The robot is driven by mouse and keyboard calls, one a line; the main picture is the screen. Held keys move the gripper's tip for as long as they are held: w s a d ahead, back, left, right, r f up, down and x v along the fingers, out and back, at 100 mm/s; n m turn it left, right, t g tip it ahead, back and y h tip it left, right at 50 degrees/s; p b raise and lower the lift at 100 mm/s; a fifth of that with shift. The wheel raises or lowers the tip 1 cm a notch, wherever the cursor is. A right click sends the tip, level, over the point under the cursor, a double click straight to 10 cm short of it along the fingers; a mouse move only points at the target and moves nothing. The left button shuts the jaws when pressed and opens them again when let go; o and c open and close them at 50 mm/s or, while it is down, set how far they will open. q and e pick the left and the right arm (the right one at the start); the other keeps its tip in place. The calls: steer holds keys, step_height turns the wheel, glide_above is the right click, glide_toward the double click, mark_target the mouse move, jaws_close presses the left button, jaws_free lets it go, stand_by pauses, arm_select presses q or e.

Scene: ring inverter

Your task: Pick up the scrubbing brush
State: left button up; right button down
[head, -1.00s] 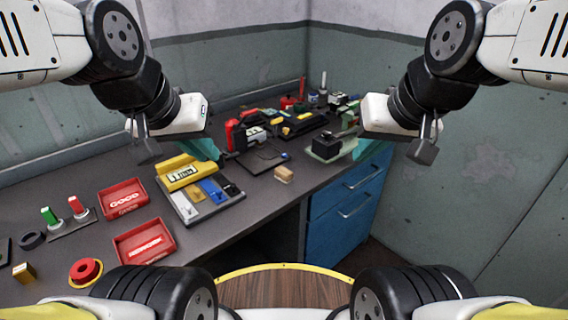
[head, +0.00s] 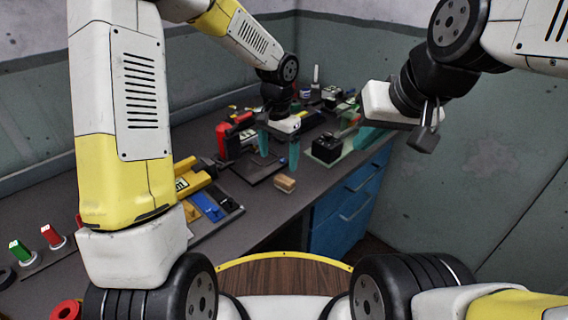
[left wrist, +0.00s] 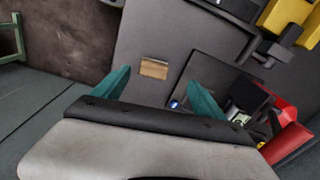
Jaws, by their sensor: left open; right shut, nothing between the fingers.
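The scrubbing brush appears as a small tan wooden block (head: 285,184) lying on the grey workbench near its front edge. It also shows in the left wrist view (left wrist: 153,68), just beyond the gap between the fingertips. My left gripper (head: 279,162) is open and empty, fingers pointing down, above the bench and slightly behind the brush. In the left wrist view its teal fingers (left wrist: 160,80) are spread wide apart. My right gripper (head: 361,138) is shut and empty at the right, its fingers partly hidden behind its white body. Nothing touches the brush.
A thin dark plate (head: 258,167) lies just behind the brush. A red device (head: 225,140) stands left of it, and a black box (head: 326,147) on a green base stands to the right. A yellow-and-blue tray (head: 207,205) is at left. Blue drawers (head: 345,205) are below.

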mark_target(285, 178)
arm_select(q)
steer(key=shift+w+d+f+m, duration=0.15)
steer(key=shift+w+d+f, duration=0.15)
steer(key=shift+f, duration=0.25)
steer(key=shift+w+d+f+m, duration=0.15)
steer(key=shift+w+d+f, duration=0.15)
steer(key=shift+f, duration=0.25)
steer(key=shift+d+f, duration=0.1)
steer(key=shift+f, duration=0.25)
steer(key=f, duration=0.7)
steer(key=shift+s+d+f, duration=0.1)
steer(key=shift+d, duration=0.1)
steer(key=c, duration=1.5)
